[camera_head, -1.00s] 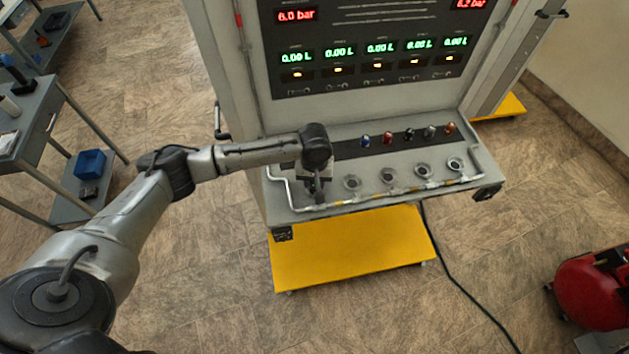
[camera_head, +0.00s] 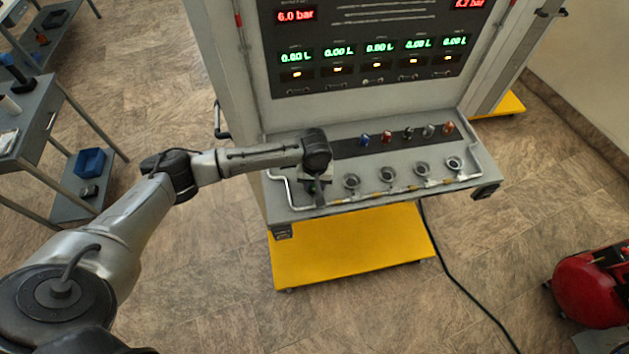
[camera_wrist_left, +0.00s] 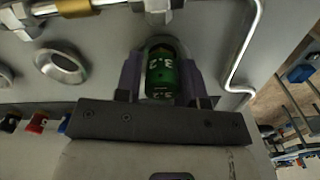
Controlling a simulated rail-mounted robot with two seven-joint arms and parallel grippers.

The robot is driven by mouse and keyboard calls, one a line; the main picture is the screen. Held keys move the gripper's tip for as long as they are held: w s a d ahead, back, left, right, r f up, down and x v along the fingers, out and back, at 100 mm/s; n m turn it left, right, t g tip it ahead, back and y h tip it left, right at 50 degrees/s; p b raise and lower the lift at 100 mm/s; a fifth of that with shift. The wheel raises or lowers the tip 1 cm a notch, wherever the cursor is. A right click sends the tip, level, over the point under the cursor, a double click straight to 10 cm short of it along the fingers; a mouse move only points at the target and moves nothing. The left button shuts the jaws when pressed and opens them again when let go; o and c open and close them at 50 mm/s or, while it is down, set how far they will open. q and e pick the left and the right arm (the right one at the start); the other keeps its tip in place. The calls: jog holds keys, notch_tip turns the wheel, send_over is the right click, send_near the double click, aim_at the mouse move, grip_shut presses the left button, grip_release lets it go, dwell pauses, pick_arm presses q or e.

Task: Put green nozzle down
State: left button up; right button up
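The green nozzle (camera_wrist_left: 162,72) with white markings sits between the two dark fingers of my left gripper (camera_wrist_left: 162,66) in the left wrist view. The fingers lie close along both its sides and appear shut on it. In the head view my left gripper (camera_head: 318,190) points down over the left end of the trainer's grey shelf (camera_head: 338,203). The nozzle cannot be made out there, and whatever lies under it is hidden. My right gripper is not in view.
Several round sockets, such as this one (camera_head: 387,175), line the shelf right of my gripper. Coloured nozzles, one blue (camera_head: 364,140) and one red (camera_head: 386,137), stand behind them. A metal rail (camera_head: 287,190) edges the shelf. A red machine (camera_head: 592,290) stands at right.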

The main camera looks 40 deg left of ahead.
pick_arm(q)
jog(key=shift+o, duration=1.4)
jog(key=shift+a+f, duration=0.1)
jog(key=shift+f, duration=0.05)
jog(key=shift+s, duration=0.1)
jog(key=shift+a, duration=0.1)
jog(key=shift+r+b, duration=0.25)
jog(key=shift+b, duration=0.1)
notch_tip(320, 180, up, 13)
jog(key=shift+p, duration=0.3)
